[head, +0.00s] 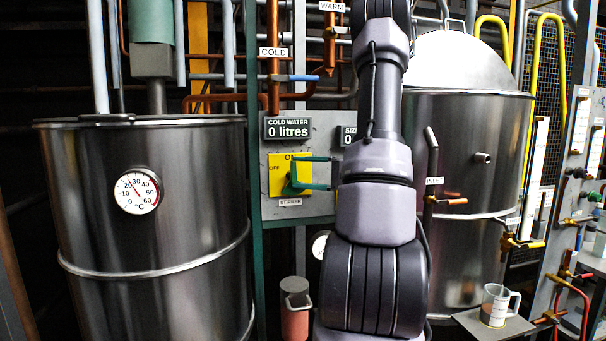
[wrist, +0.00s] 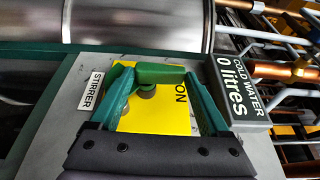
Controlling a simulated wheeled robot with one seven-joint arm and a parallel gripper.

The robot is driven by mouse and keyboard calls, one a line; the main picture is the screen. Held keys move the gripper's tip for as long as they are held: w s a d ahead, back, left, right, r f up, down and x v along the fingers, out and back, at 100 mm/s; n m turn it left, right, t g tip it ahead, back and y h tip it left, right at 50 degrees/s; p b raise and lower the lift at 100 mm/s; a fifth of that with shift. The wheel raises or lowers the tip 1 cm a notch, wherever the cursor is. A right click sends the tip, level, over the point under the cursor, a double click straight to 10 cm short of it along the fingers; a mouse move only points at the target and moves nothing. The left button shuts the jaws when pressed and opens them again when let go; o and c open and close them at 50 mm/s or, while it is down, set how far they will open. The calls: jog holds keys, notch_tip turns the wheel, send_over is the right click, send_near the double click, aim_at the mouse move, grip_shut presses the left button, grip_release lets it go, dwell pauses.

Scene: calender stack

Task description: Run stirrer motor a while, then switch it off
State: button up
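The stirrer switch is a green handle (wrist: 160,73) on a yellow plate (head: 276,164) marked ON and OFF, above a STIRRER label (head: 290,202). In the head view the handle looks about upright, toward ON. My gripper (head: 296,173) reaches it from the right. In the wrist view my gripper (wrist: 160,76) has its two teal fingers spread wide, with the green handle between their tips. The tips lie close to the handle's ends; I cannot tell whether they press on it. The OFF mark is hidden in the wrist view.
A steel tank (head: 90,240) with a dial thermometer (head: 137,192) stands at left. Another steel vessel (head: 465,130) stands at right, behind my arm. The cold water display (head: 287,128) reads 0 litres just above the switch. A jug (head: 497,304) stands at lower right.

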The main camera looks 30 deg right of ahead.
jog(key=shift+o, duration=1.3)
jog(key=shift+s, duration=0.1)
jog(key=v, duration=1)
jog(key=shift+s+d, duration=0.15)
jog(key=shift+d, duration=0.15)
dwell(5.3)
